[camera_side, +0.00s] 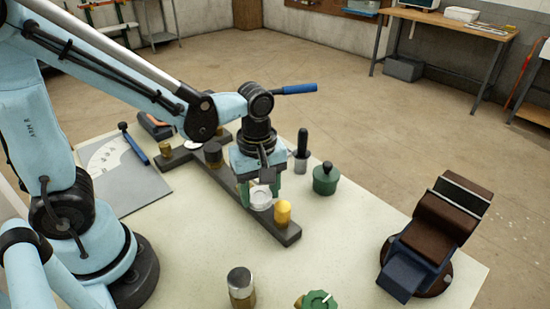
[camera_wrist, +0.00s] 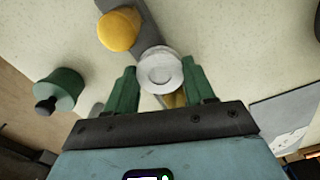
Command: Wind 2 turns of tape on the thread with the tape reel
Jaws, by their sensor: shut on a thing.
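My gripper (camera_side: 260,194) is shut on the white tape reel (camera_side: 261,200), with a green finger on either side of it. In the wrist view the reel (camera_wrist: 160,70) sits between the fingertips (camera_wrist: 161,76), its round face toward the camera. The reel is over the dark bar (camera_side: 232,200), beside a yellow cap (camera_side: 283,212). The yellow cap also shows in the wrist view (camera_wrist: 118,30). A brass-coloured part (camera_wrist: 174,98) shows partly behind the reel. I cannot make out the thread or any tape wound on it.
A green pot with a dark knob (camera_side: 326,179) and a black-handled tool (camera_side: 302,150) stand behind the bar. A brass fitting (camera_side: 240,287) and a green-topped valve (camera_side: 317,300) are at the front. A vise (camera_side: 432,240) stands at right. The bench between is clear.

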